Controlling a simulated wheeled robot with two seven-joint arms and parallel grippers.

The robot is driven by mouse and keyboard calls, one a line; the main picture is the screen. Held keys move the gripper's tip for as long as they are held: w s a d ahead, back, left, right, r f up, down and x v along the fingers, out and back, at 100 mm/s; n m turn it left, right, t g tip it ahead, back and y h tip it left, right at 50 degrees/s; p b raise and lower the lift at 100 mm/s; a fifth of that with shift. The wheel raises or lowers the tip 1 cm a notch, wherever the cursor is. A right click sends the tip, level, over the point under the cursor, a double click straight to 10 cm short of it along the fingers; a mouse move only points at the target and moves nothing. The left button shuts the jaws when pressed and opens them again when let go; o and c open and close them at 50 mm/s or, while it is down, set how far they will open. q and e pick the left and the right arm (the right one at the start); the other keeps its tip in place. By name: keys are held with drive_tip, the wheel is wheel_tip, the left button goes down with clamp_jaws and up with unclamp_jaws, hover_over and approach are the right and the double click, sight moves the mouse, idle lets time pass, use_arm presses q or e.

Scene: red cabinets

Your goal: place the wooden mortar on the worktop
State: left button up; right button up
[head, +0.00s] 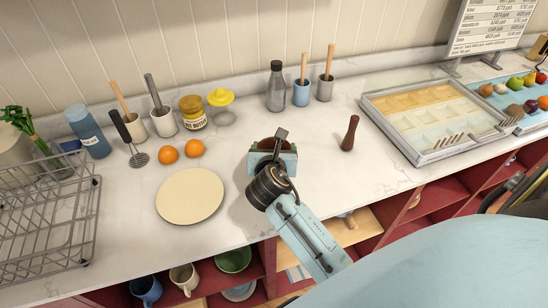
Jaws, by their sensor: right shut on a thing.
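The wooden mortar (266,144) shows only as a dark brown rim and part of its hollow, behind and between the pale blue jaws of my right gripper (273,158). My right gripper is shut on it, over the middle of the white worktop (308,190). The mortar's lower part is hidden by the gripper, so I cannot tell whether its base touches the worktop. A dark wooden pestle (350,133) stands on the worktop to the right. My left gripper is not in view.
A round cream board (190,195) and two oranges (168,154) lie left of the gripper. A wire rack (48,215) stands far left. A divided tray (437,153) is at the right. Jars and utensil pots line the back. Worktop between gripper and pestle is clear.

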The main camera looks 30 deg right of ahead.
drive_tip(key=shift+f, duration=1.3)
drive_tip(key=shift+f, duration=0.1)
drive_tip(key=o, duration=1.1)
drive_tip(key=v, duration=1.2)
drive_tip(key=shift+s+a+p, duration=0.1)
drive_tip(key=shift+p, duration=0.25)
